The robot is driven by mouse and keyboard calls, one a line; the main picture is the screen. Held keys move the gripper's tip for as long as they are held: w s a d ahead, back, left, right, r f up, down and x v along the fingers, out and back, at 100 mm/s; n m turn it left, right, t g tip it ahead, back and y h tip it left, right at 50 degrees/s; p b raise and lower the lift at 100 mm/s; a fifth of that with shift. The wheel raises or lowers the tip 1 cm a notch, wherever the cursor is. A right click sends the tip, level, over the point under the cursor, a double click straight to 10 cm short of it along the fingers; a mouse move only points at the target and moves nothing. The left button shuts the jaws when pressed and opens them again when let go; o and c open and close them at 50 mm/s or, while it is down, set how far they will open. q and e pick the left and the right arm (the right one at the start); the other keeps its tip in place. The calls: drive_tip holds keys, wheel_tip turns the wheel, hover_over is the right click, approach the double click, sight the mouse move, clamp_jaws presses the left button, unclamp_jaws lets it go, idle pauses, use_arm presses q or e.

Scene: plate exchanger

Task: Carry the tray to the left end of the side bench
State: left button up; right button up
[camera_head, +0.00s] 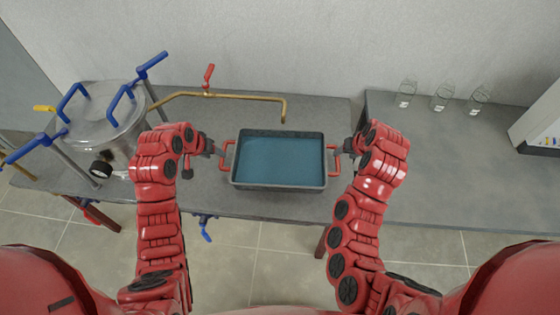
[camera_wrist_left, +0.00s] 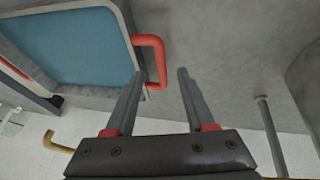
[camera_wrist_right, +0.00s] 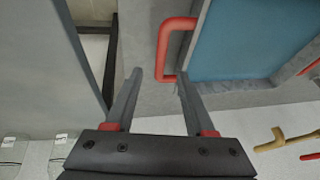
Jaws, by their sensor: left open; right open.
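The tray (camera_head: 279,186) is dark grey and rectangular with a blue inside and a red handle at each short end. It rests level on the grey bench (camera_head: 262,205) in the middle of the head view. My left gripper (camera_wrist_left: 160,73) is open at the left handle (camera_wrist_left: 160,60), whose bar shows near its fingertips. My right gripper (camera_wrist_right: 160,75) is open at the right handle (camera_wrist_right: 163,45), which shows near its fingertips. I cannot tell whether the fingers touch the handles. A second grey bench (camera_head: 430,165) stands to the right, its left end beside my right gripper.
A steel vessel (camera_head: 105,130) with blue-handled clamps and a gauge stands left of the tray. A brass pipe (camera_head: 240,97) with a red valve runs behind it.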

sight(337, 158)
use_arm(q)
drive_tip(key=x, duration=0.7)
drive_tip(key=shift+w+f, duration=0.1)
drive_tip(key=shift+f, duration=0.2)
use_arm(e)
drive_tip(key=x, duration=0.7)
drive_tip(key=shift+w+a+f, duration=0.1)
drive_tip(key=shift+w+f, duration=0.05)
drive_tip(key=shift+f, duration=0.1)
use_arm(q)
clamp_jaws()
use_arm(e)
clamp_jaws()
